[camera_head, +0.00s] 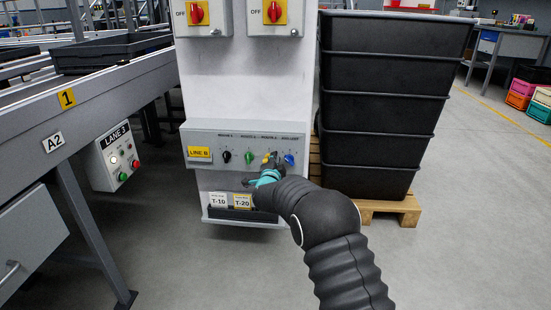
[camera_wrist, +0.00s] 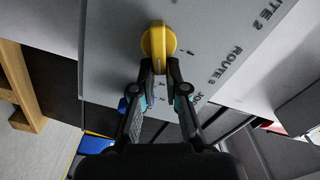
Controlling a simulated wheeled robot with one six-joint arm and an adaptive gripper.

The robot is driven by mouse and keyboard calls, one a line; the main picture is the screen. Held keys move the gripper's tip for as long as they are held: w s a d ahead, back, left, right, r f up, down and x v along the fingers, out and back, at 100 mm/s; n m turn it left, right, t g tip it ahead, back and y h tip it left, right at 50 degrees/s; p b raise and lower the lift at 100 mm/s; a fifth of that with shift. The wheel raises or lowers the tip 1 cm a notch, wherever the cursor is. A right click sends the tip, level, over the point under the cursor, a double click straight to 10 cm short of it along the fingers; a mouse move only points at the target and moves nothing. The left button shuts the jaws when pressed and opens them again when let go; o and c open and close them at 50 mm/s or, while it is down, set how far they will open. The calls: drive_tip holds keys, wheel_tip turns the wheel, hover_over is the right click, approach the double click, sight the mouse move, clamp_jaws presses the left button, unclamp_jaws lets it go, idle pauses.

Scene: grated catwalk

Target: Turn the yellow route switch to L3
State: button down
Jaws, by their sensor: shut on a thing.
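The yellow route switch (camera_wrist: 158,36) is a round knob with a grip bar, on the grey control panel (camera_head: 205,134). In the head view only a sliver of the yellow switch (camera_head: 266,156) shows beside my gripper (camera_head: 273,161). In the wrist view the two fingertips of my gripper (camera_wrist: 159,68) close on the lower end of the yellow knob's bar from both sides. Small position marks lie on the panel beside the knob, too small to read. The lettering "ROUTE 2" and "ROUTE 3" shows in the wrist view.
On the same panel are a black knob (camera_head: 227,156), a green knob (camera_head: 249,156) and a blue knob (camera_head: 289,159) close to my gripper. Stacked black bins (camera_head: 385,100) stand on a pallet at the right. A conveyor (camera_head: 85,88) runs at the left.

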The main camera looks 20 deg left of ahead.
drive_tip(key=m, duration=0.1)
drive_tip(key=f+m, duration=0.1)
drive_tip(key=m, duration=0.2)
drive_tip(key=shift+s+a+f+y, duration=0.2)
drive_tip(key=shift+s+a+y, duration=0.1)
drive_tip(key=shift+a, duration=0.1)
drive_tip(key=shift+m, duration=0.3)
drive_tip(key=shift+w+r, duration=0.1)
drive_tip(key=shift+r, duration=0.05)
drive_tip(key=c, duration=1.3)
unclamp_jaws()
drive_tip(key=shift+o, duration=0.5)
drive_tip(key=shift+a, duration=0.3)
drive_tip(key=v, duration=1.2)
drive_tip(key=shift+d, duration=0.1)
